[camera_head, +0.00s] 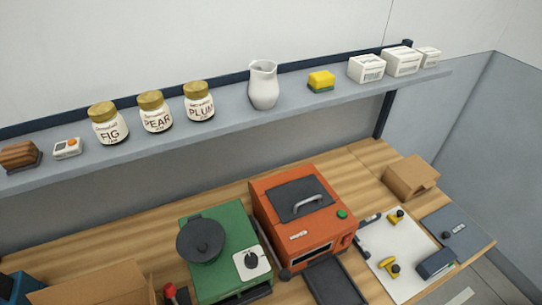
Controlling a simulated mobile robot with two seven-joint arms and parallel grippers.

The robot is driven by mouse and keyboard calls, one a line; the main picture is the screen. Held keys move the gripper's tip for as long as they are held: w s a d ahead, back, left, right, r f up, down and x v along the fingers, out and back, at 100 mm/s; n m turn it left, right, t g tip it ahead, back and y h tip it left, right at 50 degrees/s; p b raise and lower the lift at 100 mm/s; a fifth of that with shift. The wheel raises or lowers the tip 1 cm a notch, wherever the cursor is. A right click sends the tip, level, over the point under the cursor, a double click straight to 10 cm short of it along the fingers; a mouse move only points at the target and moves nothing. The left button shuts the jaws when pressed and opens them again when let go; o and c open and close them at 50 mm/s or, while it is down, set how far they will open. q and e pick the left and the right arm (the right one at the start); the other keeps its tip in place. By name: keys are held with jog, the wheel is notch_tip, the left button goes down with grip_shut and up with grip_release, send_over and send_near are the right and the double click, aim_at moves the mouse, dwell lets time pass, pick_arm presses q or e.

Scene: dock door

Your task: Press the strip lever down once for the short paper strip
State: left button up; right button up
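No part is clearly marked as the strip lever, and no paper strip can be made out. A red-knobbed handle (170,291) stands at the bottom edge, left of the green machine (222,273); its lower part is cut off. The green machine carries a round black lid or pan and a white panel with a black knob (250,261). The orange machine (272,190) has a dark top with a grey handle, a green button (342,214) and a dark front slot. Neither my left nor my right gripper is in view.
A black tray (333,282) lies before the orange machine. A white board (400,262) with yellow-and-black parts and a blue-grey plate (459,236) lie right. Cardboard boxes stand at back right (411,176) and front left (95,284). The shelf (230,118) holds jars, a pitcher and cartons.

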grip_shut()
dwell(1.1)
